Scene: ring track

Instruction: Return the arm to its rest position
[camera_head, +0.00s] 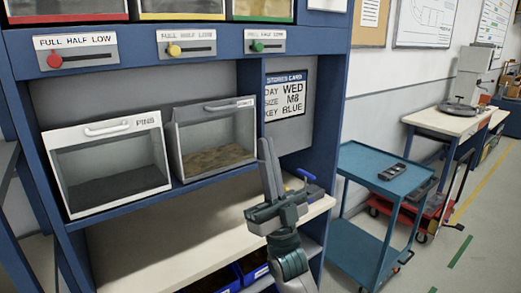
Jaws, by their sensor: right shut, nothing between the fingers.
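My right gripper (266,148) rises from the lower middle on its grey-green wrist, in front of the blue shelf unit (345,85). Its fingers point up and lie together, with nothing seen between them. They are in front of the gap between the clear-fronted bin marked PINS' neighbour and the data card. No part of my left gripper or left arm shows. A small blue T-shaped piece (306,175) shows just right of the gripper; I cannot tell whether it touches it.
The PINS bin (108,130) and a second bin (213,108) stand on the shelf above a pale worktop (170,240). A card (285,92) reads WED, M8, BLUE. A teal cart (360,165) holding a dark handset (391,172) stands right. Floor farther right is open.

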